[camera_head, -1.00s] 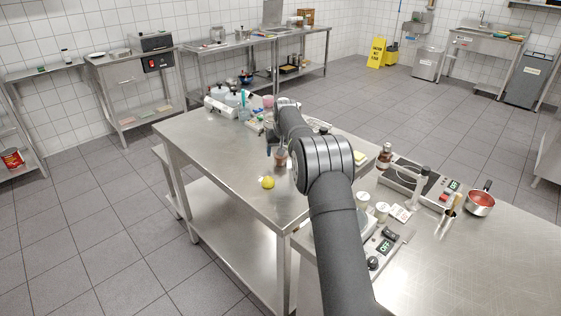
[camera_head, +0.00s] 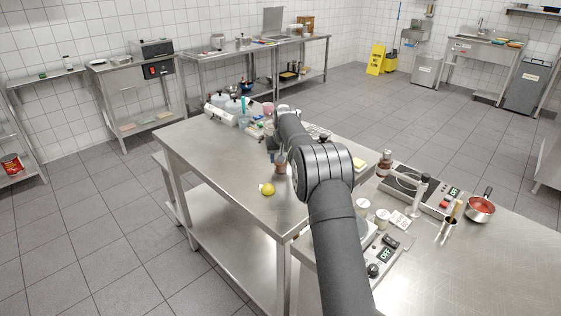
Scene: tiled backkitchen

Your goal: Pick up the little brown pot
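A little brown pot (camera_head: 281,167) shows on the steel table, just left of my arm's elbow. It is small in the picture, and its upper part is partly hidden by the end of my arm. My gripper (camera_head: 276,153) points down right at the pot's top, dark and very small in view. I cannot tell whether its fingers are around the pot, touching it or just above it, nor whether they are open or shut.
A yellow lemon-like fruit (camera_head: 267,189) lies left of and nearer than the pot. Several containers (camera_head: 234,106) stand at the table's far end. The table's left part is clear. A red pan (camera_head: 480,208) and a hot plate (camera_head: 412,187) stand on the right counter.

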